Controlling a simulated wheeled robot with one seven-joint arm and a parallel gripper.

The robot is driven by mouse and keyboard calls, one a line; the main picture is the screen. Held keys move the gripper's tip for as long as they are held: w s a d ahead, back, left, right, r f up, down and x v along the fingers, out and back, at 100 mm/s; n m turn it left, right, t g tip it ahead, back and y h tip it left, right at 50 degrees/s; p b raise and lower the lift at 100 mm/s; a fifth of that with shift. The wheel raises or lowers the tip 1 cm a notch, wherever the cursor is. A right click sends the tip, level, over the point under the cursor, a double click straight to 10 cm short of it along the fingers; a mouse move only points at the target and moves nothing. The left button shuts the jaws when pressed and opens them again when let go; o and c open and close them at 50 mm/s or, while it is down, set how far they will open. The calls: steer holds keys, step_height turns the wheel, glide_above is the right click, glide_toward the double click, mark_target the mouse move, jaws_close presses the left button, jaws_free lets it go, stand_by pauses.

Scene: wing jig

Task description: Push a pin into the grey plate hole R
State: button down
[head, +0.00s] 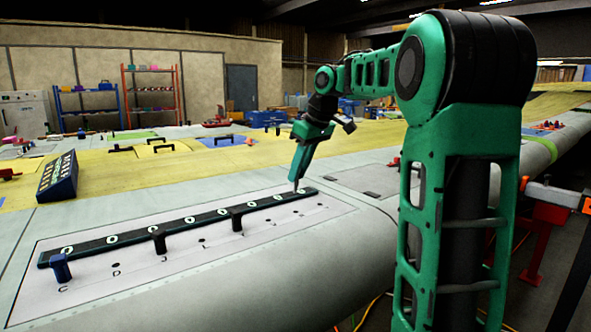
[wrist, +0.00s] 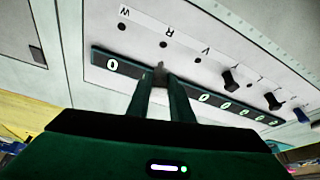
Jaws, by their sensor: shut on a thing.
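The grey plate (head: 140,285) lies on the wing surface, with a row of lettered holes; it also shows in the wrist view (wrist: 185,22). Hole R (wrist: 163,45) is open and empty, beside its letter, between W and V. My gripper (head: 297,184) points down over the far end of the dark bar; in the wrist view its two fingers (wrist: 161,84) are shut on a small grey pin (wrist: 160,68). The pin is mostly hidden between the fingers. Its tip appears over the bar, apart from hole R in the picture. Its height above the plate I cannot tell.
The dark bar (head: 118,239) with white oval marks runs along the plate's holes. Two black handles (head: 158,241) (head: 237,216) and a blue pin (head: 61,268) stand along the row. A dark blue box (head: 57,178) stands behind, to the left. The plate around R is clear.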

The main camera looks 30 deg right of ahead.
steer(key=shift+f, duration=2.65)
steer(key=shift+s+f, duration=0.15)
steer(key=shift+f, duration=1.2)
steer(key=c, duration=1.5)
jaws_free()
steer(key=v, duration=1)
steer(key=shift+s+r, duration=0.1)
steer(key=shift+r, duration=0.2)
